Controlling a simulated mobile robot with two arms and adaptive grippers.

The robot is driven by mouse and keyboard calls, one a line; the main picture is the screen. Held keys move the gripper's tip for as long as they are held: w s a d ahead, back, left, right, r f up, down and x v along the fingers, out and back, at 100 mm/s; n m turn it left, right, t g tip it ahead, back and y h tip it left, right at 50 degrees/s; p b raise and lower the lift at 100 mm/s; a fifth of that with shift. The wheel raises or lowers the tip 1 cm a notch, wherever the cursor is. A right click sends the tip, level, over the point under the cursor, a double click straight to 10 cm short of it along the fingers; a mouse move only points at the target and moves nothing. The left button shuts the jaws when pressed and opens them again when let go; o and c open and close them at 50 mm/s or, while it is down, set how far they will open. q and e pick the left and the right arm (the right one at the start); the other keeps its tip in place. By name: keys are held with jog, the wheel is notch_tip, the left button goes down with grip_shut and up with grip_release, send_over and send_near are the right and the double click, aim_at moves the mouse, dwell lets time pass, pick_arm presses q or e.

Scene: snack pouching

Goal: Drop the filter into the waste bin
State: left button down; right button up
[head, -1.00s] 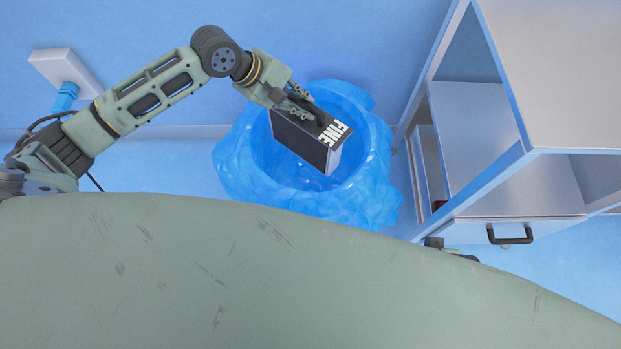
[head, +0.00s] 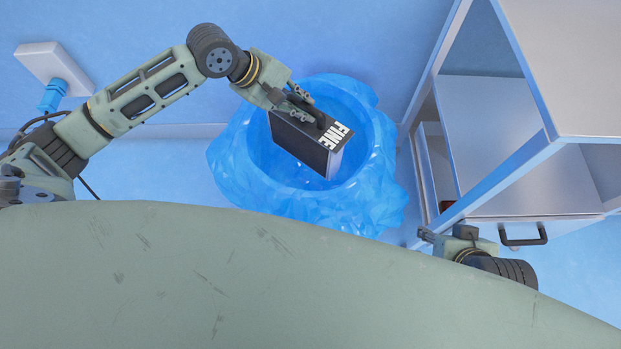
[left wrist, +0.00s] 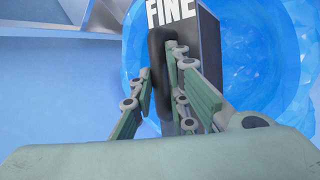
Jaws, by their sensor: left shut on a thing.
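The filter (head: 305,149) is a dark box with a light frame and the word "FINE" on its top edge. My left gripper (head: 305,107) is shut on it near its handle and holds it over the mouth of the waste bin (head: 227,160), which is lined with crumpled blue plastic. In the left wrist view the filter (left wrist: 205,40) hangs beyond the fingers (left wrist: 163,92), with the blue liner (left wrist: 275,50) around it. My right gripper (head: 430,236) shows partly past the edge of my body, low on the right; its fingers are too small to read.
A grey metal cabinet (head: 570,70) with open shelves and a drawer with a dark handle (head: 523,234) stands right of the bin. A wall socket with a blue plug (head: 52,95) is at the upper left. Blue floor lies left of the bin.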

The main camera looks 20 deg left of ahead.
pick_arm(q)
jog(key=shift+r, duration=0.1)
jog(key=c, duration=1.6)
grip_release()
jog(key=v, duration=1.2)
